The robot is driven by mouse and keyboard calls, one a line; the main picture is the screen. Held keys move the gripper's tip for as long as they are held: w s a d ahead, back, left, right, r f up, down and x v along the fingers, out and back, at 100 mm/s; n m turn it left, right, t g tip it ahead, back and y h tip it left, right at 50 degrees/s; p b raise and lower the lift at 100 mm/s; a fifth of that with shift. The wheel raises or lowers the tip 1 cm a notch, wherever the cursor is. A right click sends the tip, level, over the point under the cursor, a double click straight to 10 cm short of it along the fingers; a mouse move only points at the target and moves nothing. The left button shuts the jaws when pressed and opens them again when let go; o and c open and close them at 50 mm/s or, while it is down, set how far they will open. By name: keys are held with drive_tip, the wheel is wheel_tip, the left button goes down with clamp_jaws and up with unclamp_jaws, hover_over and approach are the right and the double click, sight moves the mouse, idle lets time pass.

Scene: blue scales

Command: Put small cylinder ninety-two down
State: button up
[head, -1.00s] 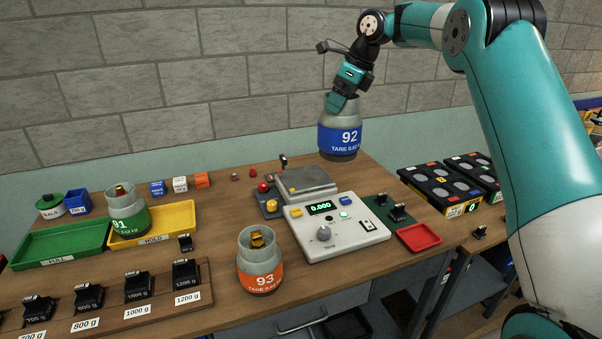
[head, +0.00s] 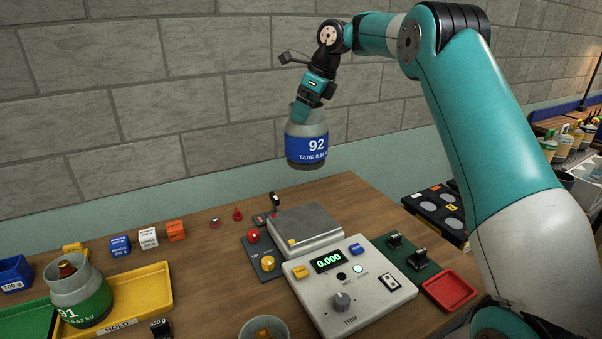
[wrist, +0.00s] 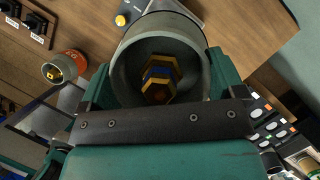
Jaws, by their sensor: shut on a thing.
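Small cylinder 92 (head: 307,150) is grey with a blue band reading "92" and hangs in the air, slightly tilted, behind the scale. My gripper (head: 301,112) is shut on its upper part. In the wrist view the cylinder's open mouth (wrist: 120,75) sits between the jaws, with yellow and blue hexagonal pieces inside. The scale's grey weighing plate (head: 306,226) is bare apart from a small yellow piece at its front left edge. The scale's display (head: 328,260) reads 0.000. The cylinder's underside is hidden in the wrist view.
Cylinder 91 (head: 82,292) stands in the yellow HOLD tray (head: 150,288). An orange-banded cylinder (wrist: 66,66) stands in front of the scale. Blue, white and orange cubes (head: 148,238) lie left of the scale. A red tray (head: 449,291) is at the right.

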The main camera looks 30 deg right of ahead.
sight(305, 159)
wheel_tip(305, 159, down, 14)
drive_tip(key=b, duration=0.3)
drive_tip(key=shift+a+f, duration=0.1)
drive_tip(key=shift+f+p, duration=0.6)
drive_tip(key=shift+f, duration=2.15)
drive_tip(key=o, duration=1.6)
drive_tip(key=shift+f, duration=0.25)
